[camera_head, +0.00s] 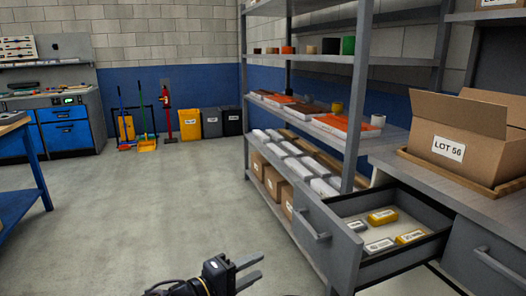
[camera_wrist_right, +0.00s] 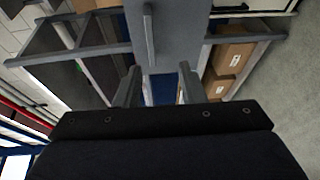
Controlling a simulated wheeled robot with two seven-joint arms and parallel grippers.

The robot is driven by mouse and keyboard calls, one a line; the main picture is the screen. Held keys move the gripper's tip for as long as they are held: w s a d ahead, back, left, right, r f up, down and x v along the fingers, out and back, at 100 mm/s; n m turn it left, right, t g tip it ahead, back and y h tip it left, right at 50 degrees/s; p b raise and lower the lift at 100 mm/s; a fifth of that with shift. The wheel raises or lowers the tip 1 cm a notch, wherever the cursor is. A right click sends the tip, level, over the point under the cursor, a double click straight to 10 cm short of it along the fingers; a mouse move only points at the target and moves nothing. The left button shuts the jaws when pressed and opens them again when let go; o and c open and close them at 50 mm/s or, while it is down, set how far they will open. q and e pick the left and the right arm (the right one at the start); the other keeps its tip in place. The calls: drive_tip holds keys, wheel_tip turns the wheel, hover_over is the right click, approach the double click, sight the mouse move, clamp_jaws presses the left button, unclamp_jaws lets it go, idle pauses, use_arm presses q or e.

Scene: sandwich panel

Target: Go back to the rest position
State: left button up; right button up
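My right gripper (camera_head: 250,270) is at the bottom middle of the head view, its two fingers apart with nothing between them. In the right wrist view, the fingers (camera_wrist_right: 160,87) are also spread apart and empty. An open grey drawer (camera_head: 321,238) stands to the right of my gripper, with a clear gap between them in the head view. Its grey front panel and bar handle (camera_wrist_right: 150,35) show beyond the fingers in the right wrist view. Inside lie two yellow (camera_head: 382,217) and two grey labelled blocks (camera_head: 379,246). My left gripper is not in view.
A cardboard box marked LOT 56 (camera_head: 465,138) sits on the workbench (camera_head: 385,152) above the drawer. A shelf rack (camera_head: 362,100) with boxes stands behind. A blue-legged table (camera_head: 38,170) is at the left. The floor (camera_head: 170,205) between is clear.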

drive_tip(key=s+d+f+m+g+y, duration=0.2)
drive_tip(key=s+d+g+y, duration=0.25)
drive_tip(key=d, duration=0.65)
drive_tip(key=s+d+f+m+g+y, duration=0.25)
drive_tip(key=s+d+g, duration=0.2)
drive_tip(key=d, duration=0.65)
drive_tip(key=s+d+f+m+t+y, duration=0.1)
drive_tip(key=s+m+t+y, duration=0.15)
drive_tip(key=s+y, duration=0.4)
drive_tip(key=s+f+m+t+y, duration=0.1)
drive_tip(key=s+m+y, duration=0.2)
drive_tip(key=s, duration=0.6)
wheel_tip(320, 180, up, 24)
drive_tip(key=p, duration=2.4)
drive_tip(key=shift+s+r, duration=0.25)
